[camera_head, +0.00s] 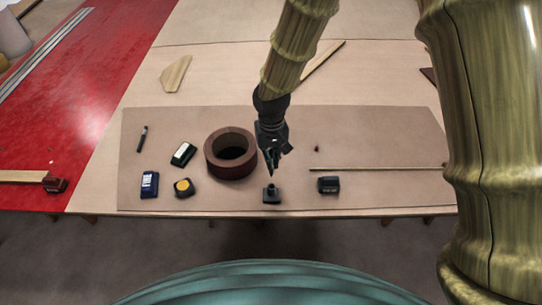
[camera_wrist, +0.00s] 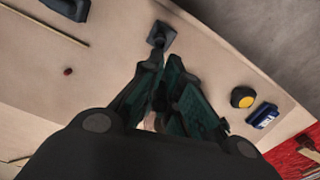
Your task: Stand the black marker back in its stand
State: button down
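The stand (camera_head: 271,195) is a small dark square base with a short raised socket, near the table's front edge. It also shows in the wrist view (camera_wrist: 163,36), just beyond the fingertips. My gripper (camera_head: 271,156) points down, a little above and behind the stand. In the wrist view its green-black fingers (camera_wrist: 164,78) are close together around a slim dark thing, which I take for the black marker (camera_wrist: 153,58). Its lower end sticks out beyond the fingers toward the stand. Most of it is hidden by the fingers, and I cannot tell whether it touches the socket.
A brown ring (camera_head: 231,172) stands left of my gripper. A dark pen-like object (camera_head: 142,139), a black-and-white block (camera_head: 183,154), a blue box (camera_head: 149,184) and a yellow-topped puck (camera_head: 184,187) lie further left. A dark block (camera_head: 328,185) and thin rod (camera_head: 392,168) lie right.

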aim_at(271, 173)
jog(key=shift+f+b, duration=1.55)
jog(key=shift+f, duration=0.7)
jog(key=shift+f, duration=1.8)
dwell(4.0)
